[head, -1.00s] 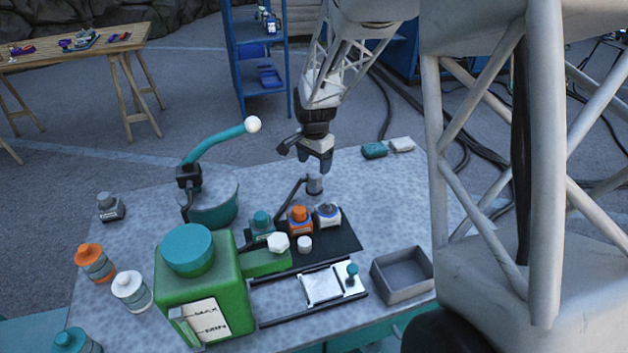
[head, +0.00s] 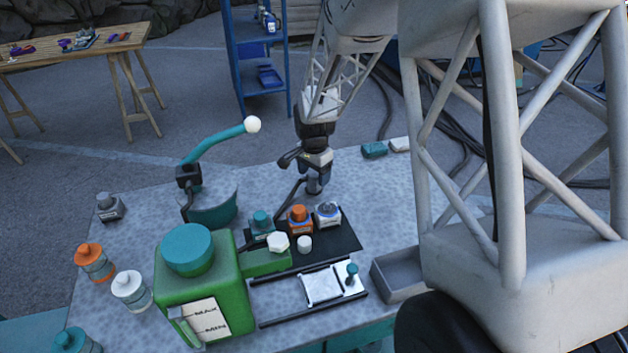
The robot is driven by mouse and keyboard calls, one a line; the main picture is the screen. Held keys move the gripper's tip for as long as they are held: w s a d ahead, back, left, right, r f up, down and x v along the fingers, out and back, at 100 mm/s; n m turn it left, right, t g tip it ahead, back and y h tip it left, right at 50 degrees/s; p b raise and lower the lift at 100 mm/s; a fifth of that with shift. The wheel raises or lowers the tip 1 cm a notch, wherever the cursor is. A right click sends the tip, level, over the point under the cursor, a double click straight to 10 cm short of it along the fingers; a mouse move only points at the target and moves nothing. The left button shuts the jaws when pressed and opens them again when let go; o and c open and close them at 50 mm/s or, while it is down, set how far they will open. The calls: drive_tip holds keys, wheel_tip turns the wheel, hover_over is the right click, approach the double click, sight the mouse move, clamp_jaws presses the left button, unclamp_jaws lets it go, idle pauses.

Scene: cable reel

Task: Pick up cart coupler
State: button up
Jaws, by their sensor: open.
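My gripper (head: 315,171) points down over the far middle of the table, with its jaws open. A white plate (head: 322,286) with a teal knob (head: 352,270) sits between dark rails at the front.
A dark mat (head: 340,242) with orange, white and teal capped bottles lies just in front of my gripper. A green tank (head: 215,275), a teal pot (head: 213,212) with a curved lever, and a grey tray (head: 395,272) stand around. The far table strip is mostly clear.

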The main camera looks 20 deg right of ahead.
sight(314, 174)
drive_tip(key=shift+f, duration=1.55)
drive_tip(key=shift+c, duration=0.3)
drive_tip(key=c, duration=1)
